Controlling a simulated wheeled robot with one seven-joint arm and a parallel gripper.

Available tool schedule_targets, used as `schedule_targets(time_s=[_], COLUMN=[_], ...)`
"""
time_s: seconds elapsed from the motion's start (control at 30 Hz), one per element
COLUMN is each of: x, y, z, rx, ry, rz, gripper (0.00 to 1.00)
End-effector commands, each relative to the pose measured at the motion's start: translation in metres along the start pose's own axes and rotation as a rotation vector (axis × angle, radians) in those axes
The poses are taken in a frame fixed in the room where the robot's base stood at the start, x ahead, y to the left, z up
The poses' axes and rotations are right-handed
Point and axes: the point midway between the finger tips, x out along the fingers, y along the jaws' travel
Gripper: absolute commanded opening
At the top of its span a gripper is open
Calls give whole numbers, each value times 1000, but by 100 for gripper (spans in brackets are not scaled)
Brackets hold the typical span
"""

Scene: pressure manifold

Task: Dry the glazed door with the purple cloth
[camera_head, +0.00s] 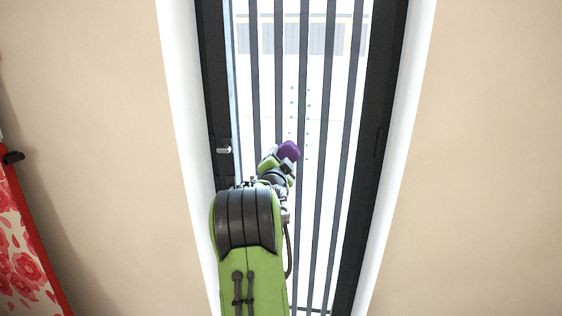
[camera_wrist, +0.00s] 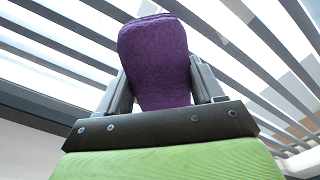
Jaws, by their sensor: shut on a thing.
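The glazed door (camera_head: 342,120) has a dark frame and dark vertical bars, with bright light behind it. Small dots show on its pane near the middle in the head view. The purple cloth (camera_head: 289,150) is bunched at the end of my arm, in front of the door. In the wrist view the cloth (camera_wrist: 157,60) fills the space between the two grey fingers. My gripper (camera_wrist: 160,85) is shut on it. I cannot tell whether the cloth touches the pane or bars. The cloth and my arm hide part of the door.
A door handle (camera_head: 223,149) juts from the left side of the door frame. Beige walls (camera_head: 490,150) stand on both sides. A red item with a floral pattern (camera_head: 22,255) is at the far left edge.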

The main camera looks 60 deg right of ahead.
Motion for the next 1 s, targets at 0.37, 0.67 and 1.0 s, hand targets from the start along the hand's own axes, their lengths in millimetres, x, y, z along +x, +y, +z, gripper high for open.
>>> schedule_targets(time_s=[0.37, 0.67, 1.0], x=[8, 14, 15], y=[0, 0, 12], z=[0, -1, -11], rx=[-1, -1, 0], ry=[1, 1, 3], rz=[1, 1, 1], gripper=[42, 42, 42])
